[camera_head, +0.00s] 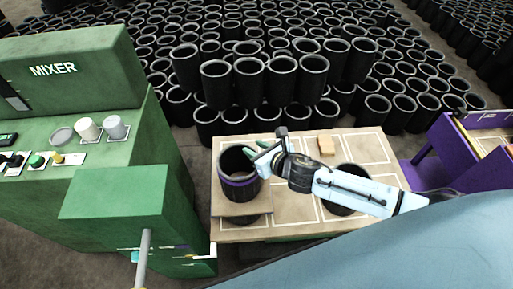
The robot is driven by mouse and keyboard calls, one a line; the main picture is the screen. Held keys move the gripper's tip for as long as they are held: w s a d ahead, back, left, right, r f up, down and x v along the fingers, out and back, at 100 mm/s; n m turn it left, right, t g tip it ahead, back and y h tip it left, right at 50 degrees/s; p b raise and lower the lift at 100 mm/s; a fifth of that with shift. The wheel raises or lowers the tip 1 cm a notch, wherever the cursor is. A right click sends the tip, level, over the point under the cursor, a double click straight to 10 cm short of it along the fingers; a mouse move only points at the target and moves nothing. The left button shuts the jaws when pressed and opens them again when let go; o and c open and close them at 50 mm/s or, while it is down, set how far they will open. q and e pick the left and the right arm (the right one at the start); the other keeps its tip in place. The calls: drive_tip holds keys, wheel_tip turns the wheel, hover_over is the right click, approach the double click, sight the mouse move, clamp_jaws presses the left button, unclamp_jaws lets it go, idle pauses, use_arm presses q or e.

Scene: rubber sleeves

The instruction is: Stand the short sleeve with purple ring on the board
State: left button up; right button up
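The short black sleeve with a purple ring (239,190) stands upright at the left end of the light wooden table, its open end up. A smaller tan board (229,209) shows under it; whether the sleeve rests fully on it is unclear. My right gripper (260,155) reaches in from the right, with its greenish fingers at the sleeve's upper right rim. Whether they are closed on the wall is too small to tell. My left gripper is not in view.
Another black sleeve (351,174) is partly hidden behind my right arm. A small tan block (326,145) lies at the back of the table (376,147). A green mixer (110,195) stands close on the left, a purple stand (440,150) on the right. Many black sleeves fill the back.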

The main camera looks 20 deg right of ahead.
drive_tip(key=shift+r, duration=0.3)
drive_tip(key=shift+r+p, duration=0.5)
drive_tip(key=shift+r, duration=0.05)
drive_tip(key=v, duration=1.2)
drive_tip(key=shift+f, duration=0.25)
